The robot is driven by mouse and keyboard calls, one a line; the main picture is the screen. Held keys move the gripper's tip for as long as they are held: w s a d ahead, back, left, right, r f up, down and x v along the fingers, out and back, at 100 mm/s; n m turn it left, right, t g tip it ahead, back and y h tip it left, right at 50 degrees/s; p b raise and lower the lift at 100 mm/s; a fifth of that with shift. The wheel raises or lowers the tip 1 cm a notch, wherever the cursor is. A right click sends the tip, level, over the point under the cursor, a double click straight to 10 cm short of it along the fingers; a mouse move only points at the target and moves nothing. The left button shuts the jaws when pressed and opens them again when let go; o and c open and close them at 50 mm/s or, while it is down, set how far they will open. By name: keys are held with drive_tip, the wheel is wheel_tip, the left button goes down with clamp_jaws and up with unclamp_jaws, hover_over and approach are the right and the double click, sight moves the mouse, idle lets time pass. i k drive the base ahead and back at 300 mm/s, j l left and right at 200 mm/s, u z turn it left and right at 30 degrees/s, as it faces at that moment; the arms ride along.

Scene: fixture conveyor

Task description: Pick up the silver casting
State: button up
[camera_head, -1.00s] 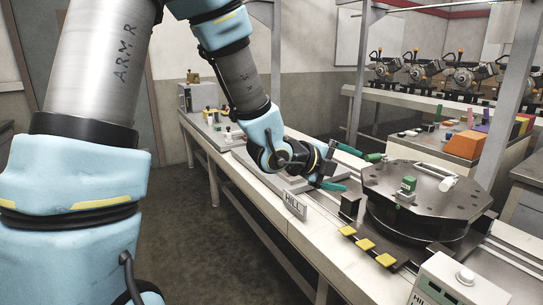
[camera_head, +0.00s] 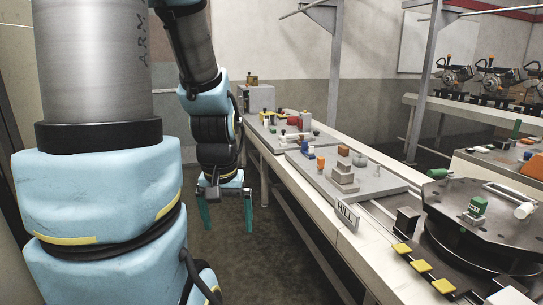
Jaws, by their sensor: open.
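My gripper (camera_head: 227,222) hangs pointing down beside the near-left edge of the long bench, over the floor. Its two green fingers are spread wide with nothing between them. A grey stepped metal block (camera_head: 343,176) sits on the grey plate (camera_head: 385,184) on the bench, to the right of my gripper. A small rounded grey piece (camera_head: 359,159) sits just behind it. Either could be the silver casting; I cannot tell which. My gripper is well apart from both.
Orange and blue small parts (camera_head: 320,162) stand left of the stepped block. A farther plate (camera_head: 262,130) holds several coloured pieces. Open floor lies left of the bench.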

sight(342, 176)
drive_tip(key=i+z, duration=0.2)
drive_tip(key=i, duration=0.3)
drive_tip(key=i+z, duration=0.25)
drive_tip(key=i, duration=0.25)
drive_tip(key=i+j+z, duration=0.2)
drive_tip(key=i, duration=0.3)
drive_tip(key=i+j+z, duration=0.2)
drive_tip(key=i, duration=0.3)
drive_tip(key=i+j+z, duration=0.1)
drive_tip(key=i+j, duration=0.3)
